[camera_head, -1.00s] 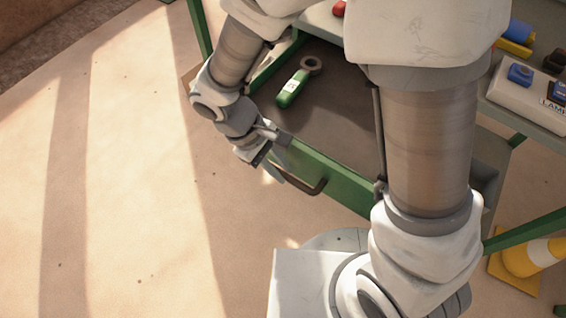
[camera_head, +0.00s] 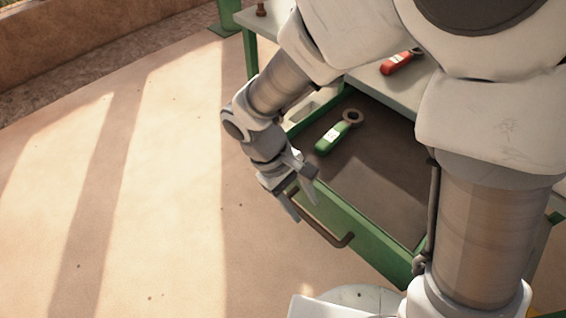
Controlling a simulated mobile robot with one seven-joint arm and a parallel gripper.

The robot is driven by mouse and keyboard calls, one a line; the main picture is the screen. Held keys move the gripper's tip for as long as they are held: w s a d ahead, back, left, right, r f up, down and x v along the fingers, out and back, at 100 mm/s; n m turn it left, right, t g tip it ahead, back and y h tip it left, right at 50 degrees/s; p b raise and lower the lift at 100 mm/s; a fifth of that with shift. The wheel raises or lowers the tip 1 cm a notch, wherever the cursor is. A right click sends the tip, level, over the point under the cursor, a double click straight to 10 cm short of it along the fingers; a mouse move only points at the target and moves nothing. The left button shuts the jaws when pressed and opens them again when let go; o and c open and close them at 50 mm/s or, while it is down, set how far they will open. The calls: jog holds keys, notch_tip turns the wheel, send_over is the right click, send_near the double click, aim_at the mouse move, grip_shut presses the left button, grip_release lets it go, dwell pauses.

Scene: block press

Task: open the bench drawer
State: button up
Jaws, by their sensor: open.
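The bench drawer (camera_head: 345,217) has a green front and stands pulled out from under the bench top, with its dark floor showing. Its brown bar handle (camera_head: 328,232) is on the outside of the front. My gripper (camera_head: 300,206) is open at the left end of this handle, its fingers pointing down. I cannot tell whether a finger touches the handle. A green-handled tool with a ring end (camera_head: 333,137) lies in the drawer.
The pale bench top (camera_head: 405,92) carries a red-handled tool (camera_head: 398,62). My arm covers much of the bench's right side. The floor (camera_head: 150,190) left of the drawer is clear. A low wall (camera_head: 100,40) runs along the back left.

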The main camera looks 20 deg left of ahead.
jog(key=p+v, duration=0.2)
jog(key=v, duration=1)
jog(key=shift+a+r+p, duration=0.15)
jog(key=shift+r+p, duration=0.2)
jog(key=shift+s, duration=0.15)
